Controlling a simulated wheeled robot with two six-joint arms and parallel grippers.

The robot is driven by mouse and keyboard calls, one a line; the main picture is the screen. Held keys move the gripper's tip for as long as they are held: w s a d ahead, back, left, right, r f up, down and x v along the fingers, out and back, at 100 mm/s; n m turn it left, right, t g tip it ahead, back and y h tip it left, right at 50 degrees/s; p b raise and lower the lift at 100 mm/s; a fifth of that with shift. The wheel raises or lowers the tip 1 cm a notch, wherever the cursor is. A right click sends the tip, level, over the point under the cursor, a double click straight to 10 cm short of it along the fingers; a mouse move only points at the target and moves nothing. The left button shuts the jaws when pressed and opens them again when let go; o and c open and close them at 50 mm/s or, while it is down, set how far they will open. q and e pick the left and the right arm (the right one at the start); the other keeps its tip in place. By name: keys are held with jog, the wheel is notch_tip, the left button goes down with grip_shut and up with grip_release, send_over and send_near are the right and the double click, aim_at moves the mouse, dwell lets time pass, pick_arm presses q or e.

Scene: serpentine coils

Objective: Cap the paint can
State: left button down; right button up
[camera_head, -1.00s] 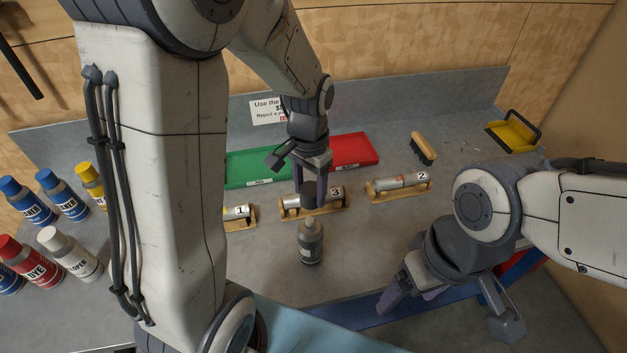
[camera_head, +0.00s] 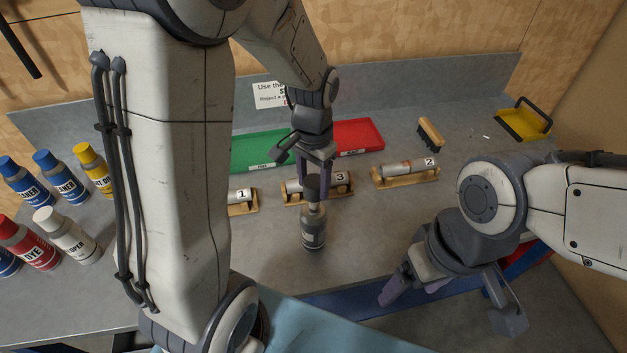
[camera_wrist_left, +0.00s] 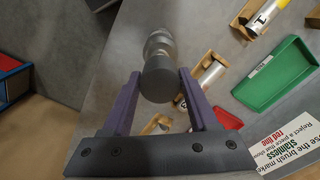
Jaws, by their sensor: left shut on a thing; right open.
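My right gripper (camera_head: 410,294) is open and empty near the front edge, right of the can.
Tubes on wooden stands, numbered 1 (camera_head: 241,197), 3 (camera_head: 335,179) and 2 (camera_head: 410,168), stand behind the can. Behind them are a green tray (camera_head: 262,150) and a red tray (camera_head: 358,134). Several bottles (camera_head: 40,245) stand left. A brush (camera_head: 430,134) and yellow dustpan (camera_head: 521,123) lie right.

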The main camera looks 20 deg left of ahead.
pick_arm(q)
jog(key=shift+f, duration=0.1)
jog(key=shift+f, duration=0.15)
dwell(0.4)
jog(key=shift+f+b, duration=0.65)
jog(key=shift+f, duration=0.2)
jog(key=shift+f, duration=0.1)
jog(key=shift+f+b, duration=0.55)
jog(key=shift+f, duration=0.15)
jog(key=shift+f+b, duration=0.3)
jog(key=shift+f, duration=0.25)
jog(key=shift+f, duration=0.3)
dwell(1.4)
